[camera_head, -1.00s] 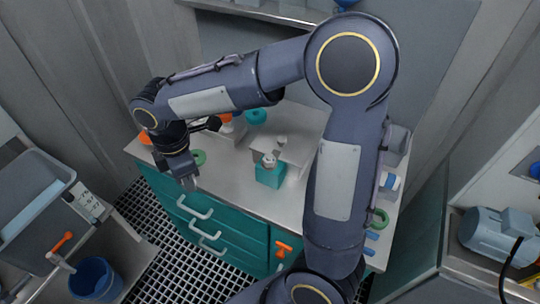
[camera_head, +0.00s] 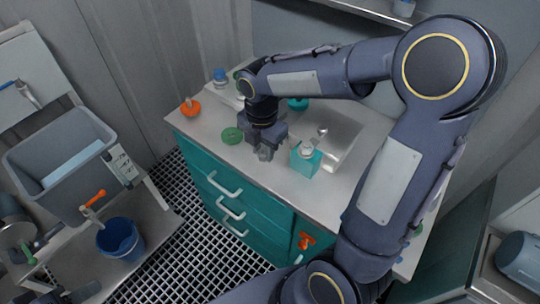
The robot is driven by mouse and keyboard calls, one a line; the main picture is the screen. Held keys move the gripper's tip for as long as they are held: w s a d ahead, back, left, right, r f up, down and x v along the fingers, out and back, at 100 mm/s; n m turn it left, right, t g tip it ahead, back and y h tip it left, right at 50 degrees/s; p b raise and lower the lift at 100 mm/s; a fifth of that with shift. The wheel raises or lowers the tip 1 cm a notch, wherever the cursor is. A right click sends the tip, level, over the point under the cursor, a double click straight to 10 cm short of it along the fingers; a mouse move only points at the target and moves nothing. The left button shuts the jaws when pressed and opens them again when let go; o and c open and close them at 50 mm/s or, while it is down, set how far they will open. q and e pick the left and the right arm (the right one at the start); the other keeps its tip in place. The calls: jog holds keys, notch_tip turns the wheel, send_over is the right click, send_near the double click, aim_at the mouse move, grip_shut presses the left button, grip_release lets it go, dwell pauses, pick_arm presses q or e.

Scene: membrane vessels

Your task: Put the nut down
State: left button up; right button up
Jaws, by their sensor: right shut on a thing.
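My right gripper (camera_head: 266,150) points down just above the worktop (camera_head: 205,153), at its front left part. It is shut on a small grey thing at its fingertips, which I take to be the nut; its shape is too small and too covered to make out. A green ring (camera_head: 232,135) lies on the worktop just left of the gripper. A teal block (camera_head: 305,160) with a light-coloured piece on top stands just right of it. Whether the held thing touches the worktop cannot be told. My left gripper is not in view.
An orange object (camera_head: 190,108) and a blue-capped bottle (camera_head: 220,79) stand at the worktop's left end. A grey raised tray (camera_head: 338,132) is behind the teal block. Teal drawers (camera_head: 215,203) are below. A grey bin (camera_head: 60,150) and a blue bucket (camera_head: 121,240) are left.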

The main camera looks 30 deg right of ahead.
aim_at(269, 166)
jog(key=shift+w+d+f, duration=0.15)
jog(key=shift+d+f, duration=0.7)
jog(key=shift+f, duration=0.2)
jog(key=shift+w+d+f, duration=0.1)
jog(key=shift+d+f, duration=0.1)
jog(key=shift+f, duration=1.55)
jog(key=shift+f, duration=0.2)
jog(key=o, duration=1)
jog(key=shift+o, duration=0.2)
jog(key=shift+r, duration=0.1)
